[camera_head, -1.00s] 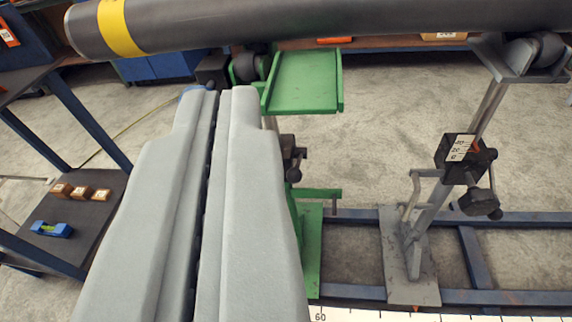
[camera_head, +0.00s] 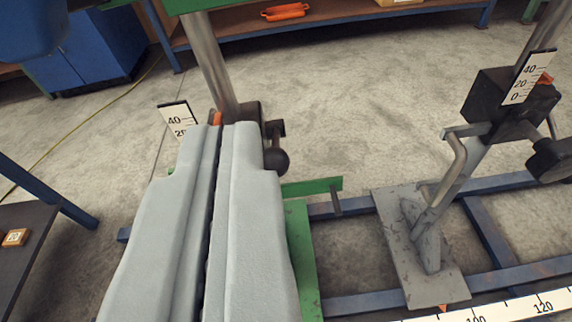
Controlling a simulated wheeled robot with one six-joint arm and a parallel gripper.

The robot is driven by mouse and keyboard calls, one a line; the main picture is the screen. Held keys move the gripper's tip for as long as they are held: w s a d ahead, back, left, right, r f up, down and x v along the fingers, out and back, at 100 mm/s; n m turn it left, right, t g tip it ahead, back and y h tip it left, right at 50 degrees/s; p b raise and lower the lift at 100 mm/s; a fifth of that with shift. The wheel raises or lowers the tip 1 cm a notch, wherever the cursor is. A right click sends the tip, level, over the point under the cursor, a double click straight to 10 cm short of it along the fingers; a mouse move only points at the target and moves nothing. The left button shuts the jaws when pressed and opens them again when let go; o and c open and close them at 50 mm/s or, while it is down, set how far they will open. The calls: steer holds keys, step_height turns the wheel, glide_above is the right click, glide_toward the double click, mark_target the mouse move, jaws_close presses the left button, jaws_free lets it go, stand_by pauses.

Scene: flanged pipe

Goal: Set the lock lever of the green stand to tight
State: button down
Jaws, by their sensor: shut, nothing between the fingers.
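The green stand shows as a green base plate (camera_head: 302,255), a steel post (camera_head: 212,65) and part of its green top (camera_head: 190,4) at the upper edge. A dark lock block (camera_head: 246,112) sits on the post, with a lever ending in a black knob (camera_head: 276,160) hanging on its right side. A white scale plate (camera_head: 177,119) stands left of the post. My gripper (camera_head: 222,128) is shut and empty. Its tips overlap the post and block in the picture, left of the knob; I cannot tell whether they touch. The fingers hide the lower post.
A grey stand (camera_head: 415,240) with its own scale (camera_head: 530,78), crank and black knob is at the right. Blue rails (camera_head: 380,300) and a white ruler (camera_head: 500,312) run along the floor. A dark shelf (camera_head: 22,235) is at lower left.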

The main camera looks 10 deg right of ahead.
steer(key=h, duration=0.2)
glide_toward(275, 161)
step_height(275, 161, up, 3)
steer(key=shift+w+d+f+m+g, duration=0.1)
steer(key=shift+m+g, duration=0.2)
steer(key=shift+g, duration=0.1)
steer(key=shift+x, duration=5)
steer(key=shift+f, duration=0.2)
